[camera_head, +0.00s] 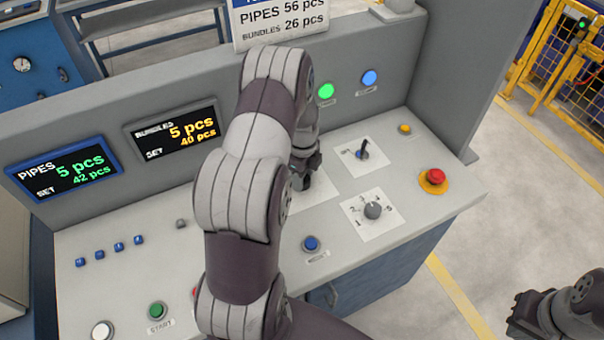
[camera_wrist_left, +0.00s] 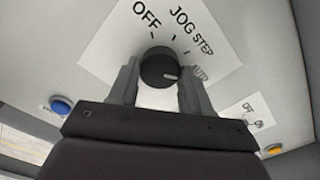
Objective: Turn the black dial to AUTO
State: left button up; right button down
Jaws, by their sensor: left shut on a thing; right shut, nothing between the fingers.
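The black dial (camera_wrist_left: 158,68) sits on a white plate (camera_wrist_left: 112,47) marked OFF, JOG, STEP and AUTO. Its white pointer mark is on the right side, facing roughly toward the AUTO label (camera_wrist_left: 200,73), which is partly covered by a finger. My left gripper (camera_head: 303,172) is shut on the dial, with one finger on each side of it in the left wrist view. In the head view the arm and gripper hide most of the dial and plate. My right gripper (camera_head: 516,314) is shut and empty at the lower right, away from the console.
Right of the dial are a lever switch (camera_head: 362,152), a grey selector knob (camera_head: 373,210) and a red emergency button (camera_head: 435,176). A blue button (camera_head: 311,243) lies in front. The console's raised back panel (camera_head: 400,60) carries two screens and lit lamps.

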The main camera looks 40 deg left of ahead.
pick_arm(q)
jog(key=shift+m, duration=0.3)
dwell(0.4)
jog(key=o, duration=1.1)
jog(key=shift+d, duration=0.1)
jog(key=shift+c, duration=0.2)
notch_tip(320, 180, up, 13)
jog(key=b, duration=0.2)
jog(key=shift+f, duration=0.15)
